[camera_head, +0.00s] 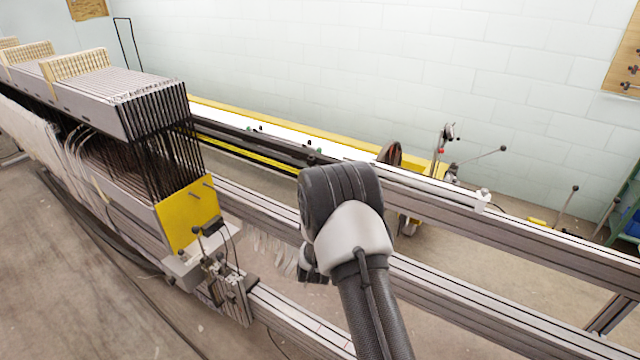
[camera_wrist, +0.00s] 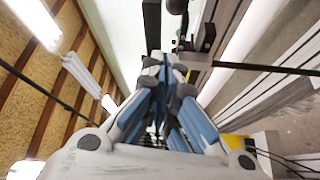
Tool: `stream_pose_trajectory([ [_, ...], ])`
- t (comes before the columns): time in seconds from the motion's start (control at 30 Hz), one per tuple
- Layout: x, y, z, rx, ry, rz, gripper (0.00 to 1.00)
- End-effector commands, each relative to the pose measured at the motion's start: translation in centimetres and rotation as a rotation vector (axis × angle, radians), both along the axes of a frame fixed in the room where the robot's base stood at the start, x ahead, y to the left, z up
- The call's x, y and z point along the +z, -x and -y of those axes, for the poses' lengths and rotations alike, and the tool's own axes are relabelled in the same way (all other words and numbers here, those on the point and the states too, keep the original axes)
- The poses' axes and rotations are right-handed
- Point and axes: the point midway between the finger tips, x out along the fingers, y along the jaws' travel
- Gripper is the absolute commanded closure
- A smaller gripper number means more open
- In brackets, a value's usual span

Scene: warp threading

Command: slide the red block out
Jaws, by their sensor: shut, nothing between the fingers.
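I cannot make out a red block in either view. Only tiny red spots show on a lever fitting (camera_head: 447,135) on the far rail in the head view. My gripper (camera_wrist: 165,66) shows in the wrist view, its blue fingers with dark tips drawn together and nothing visible between them. In the head view my own arm covers most of the gripper. Dark fittings (camera_wrist: 207,38) and a thin black rod (camera_wrist: 265,68) show beyond the fingertips in the wrist view.
A warp frame with black strips and a yellow plate (camera_head: 187,215) stands at left. A lever mechanism (camera_head: 212,262) sits below it on the near metal rail (camera_head: 295,318). The far rail (camera_head: 560,232) runs behind my arm. A green rack (camera_head: 625,215) stands at the right edge.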

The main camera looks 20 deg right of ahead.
Motion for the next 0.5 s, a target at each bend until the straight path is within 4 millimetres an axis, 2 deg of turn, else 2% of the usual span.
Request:
stream_pose_trajectory([
  [0.2, -0.2, 2.2, -1.4, 0.005, -0.001, -0.002, 1.00],
  [0.5, -0.3, 2.6, -1.5, 0.004, 0.000, 0.000, 1.00],
])
